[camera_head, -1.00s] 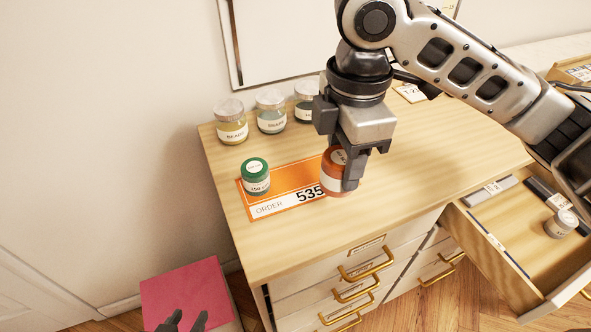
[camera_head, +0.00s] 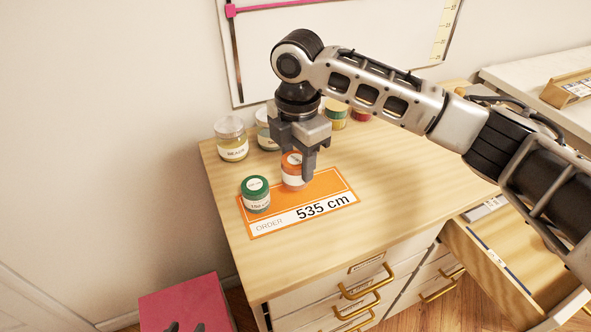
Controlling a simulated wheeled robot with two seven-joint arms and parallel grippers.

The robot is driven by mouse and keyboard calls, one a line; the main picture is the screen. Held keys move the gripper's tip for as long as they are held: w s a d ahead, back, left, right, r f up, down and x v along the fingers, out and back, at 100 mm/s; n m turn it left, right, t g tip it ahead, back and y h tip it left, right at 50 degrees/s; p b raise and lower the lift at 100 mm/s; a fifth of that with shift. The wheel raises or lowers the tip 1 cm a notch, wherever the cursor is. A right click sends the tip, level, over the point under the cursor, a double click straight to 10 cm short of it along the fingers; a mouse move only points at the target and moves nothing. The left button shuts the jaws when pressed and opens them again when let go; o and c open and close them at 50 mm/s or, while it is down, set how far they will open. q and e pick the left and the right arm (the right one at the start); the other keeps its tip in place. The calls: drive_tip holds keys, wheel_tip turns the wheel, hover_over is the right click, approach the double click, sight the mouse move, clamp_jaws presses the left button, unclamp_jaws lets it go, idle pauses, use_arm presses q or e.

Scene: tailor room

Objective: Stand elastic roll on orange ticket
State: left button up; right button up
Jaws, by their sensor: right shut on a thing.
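The orange ticket (camera_head: 325,187), marked ORDER and 535 cm, lies flat on the wooden cabinet top. A green roll (camera_head: 256,203) with a white label stands upright on the ticket's left part. My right gripper (camera_head: 297,168) is shut on an orange roll (camera_head: 291,180), upright at the ticket's upper middle. I cannot tell whether the orange roll touches the ticket; the fingers hide part of it. My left gripper (camera_head: 187,328) shows only as dark fingertips at the bottom edge, in front of the pink-topped box.
An open drawer (camera_head: 490,262) juts out at the right. The cabinet top (camera_head: 400,180) right of the ticket is clear.

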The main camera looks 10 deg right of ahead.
sight(295, 173)
drive_tip(key=shift+w+f, duration=0.2)
drive_tip(key=shift+f, duration=0.1)
drive_tip(key=shift+w+f, duration=0.2)
drive_tip(key=shift+f, duration=1.6)
drive_tip(key=shift+f+p, duration=0.1)
drive_tip(key=shift+p, duration=0.2)
drive_tip(key=o, duration=1)
wheel_tip(295, 173, up, 12)
drive_tip(key=shift+r+b, duration=0.15)
drive_tip(key=shift+b, duration=0.25)
